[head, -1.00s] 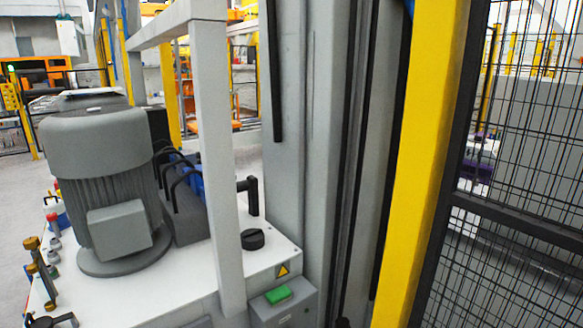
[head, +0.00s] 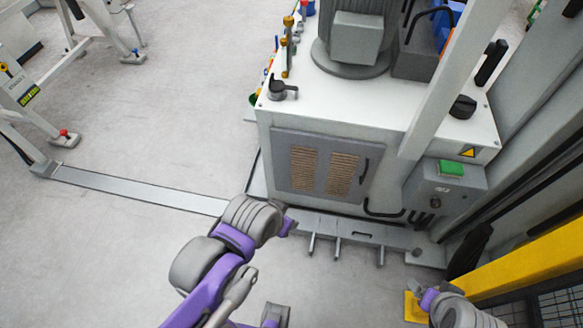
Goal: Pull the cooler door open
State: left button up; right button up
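The cooler door (head: 324,166) is a grey panel with two brown slatted grilles on the front of a white machine cabinet. It looks shut, flush with the cabinet front. A thin dark handle (head: 364,171) stands at its right side. My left gripper (head: 290,226) is below and left of the door, apart from the handle in the picture. It is small and partly hidden by its wrist, so its fingers cannot be made out. My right gripper (head: 420,290) is low at the right, near the yellow post's foot, and its finger state is unclear.
The white cabinet (head: 350,110) carries a grey motor (head: 355,38). A yellow post (head: 530,262) is at right.

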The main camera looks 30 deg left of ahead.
aim_at(340, 169)
jog(key=u, duration=0.65)
jog(key=i+j+u, duration=0.2)
jog(key=i+u, duration=0.15)
